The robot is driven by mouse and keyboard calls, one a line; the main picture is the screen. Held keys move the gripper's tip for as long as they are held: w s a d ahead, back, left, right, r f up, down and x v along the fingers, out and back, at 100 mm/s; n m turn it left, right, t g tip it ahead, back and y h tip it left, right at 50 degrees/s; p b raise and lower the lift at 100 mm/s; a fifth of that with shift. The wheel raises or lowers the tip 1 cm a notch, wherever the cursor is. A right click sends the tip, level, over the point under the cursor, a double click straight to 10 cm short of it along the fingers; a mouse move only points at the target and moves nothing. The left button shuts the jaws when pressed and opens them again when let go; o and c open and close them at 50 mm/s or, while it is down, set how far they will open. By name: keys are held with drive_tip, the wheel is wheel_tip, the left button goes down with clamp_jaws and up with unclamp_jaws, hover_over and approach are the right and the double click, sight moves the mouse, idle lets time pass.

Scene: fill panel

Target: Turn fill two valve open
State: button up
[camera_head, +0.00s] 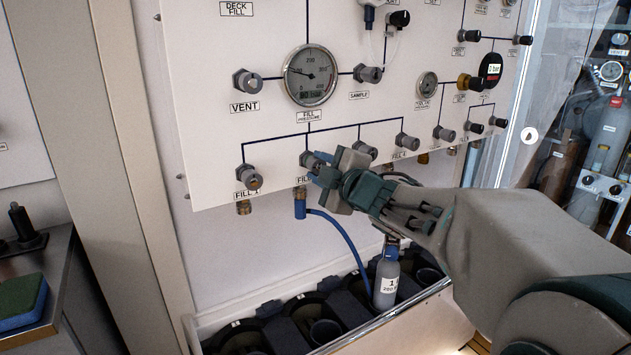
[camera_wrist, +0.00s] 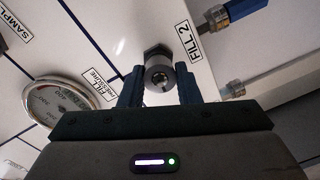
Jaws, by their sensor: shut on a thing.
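The fill two valve knob (camera_wrist: 159,72) is a round metal knob beside the "FILL 2" label (camera_wrist: 187,41) in the wrist view. My gripper (camera_wrist: 159,90) has one finger on each side of this knob and is shut on it. In the head view, my gripper (camera_head: 324,170) is at the panel's lower edge and covers part of the knob (camera_head: 309,159) and its label. A blue hose (camera_head: 340,232) hangs from the fitting below this valve. The knob's turn position cannot be told.
The fill one knob (camera_head: 248,177) is to the left, and the fill four knob (camera_head: 406,141) to the right. The fill pressure gauge (camera_head: 310,76) is above. A grey cylinder (camera_head: 387,279) stands in the rack below. A sponge (camera_head: 22,303) lies on the left counter.

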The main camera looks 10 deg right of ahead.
drive_tip(key=n+b, duration=0.4)
drive_tip(key=n, duration=0.1)
drive_tip(key=n+b, duration=0.4)
drive_tip(key=n, duration=0.1)
drive_tip(key=shift+f+n+h+b, duration=0.1)
drive_tip(key=shift+n+h+b, duration=0.2)
drive_tip(key=n+b, duration=0.4)
drive_tip(key=n, duration=0.1)
drive_tip(key=shift+t, duration=0.3)
drive_tip(key=shift+n+b, duration=1.65)
drive_tip(key=shift+n, duration=0.75)
drive_tip(key=shift+a, duration=0.1)
drive_tip(key=o, duration=1)
drive_tip(key=shift+c, duration=0.2)
drive_tip(key=shift+s, duration=0.1)
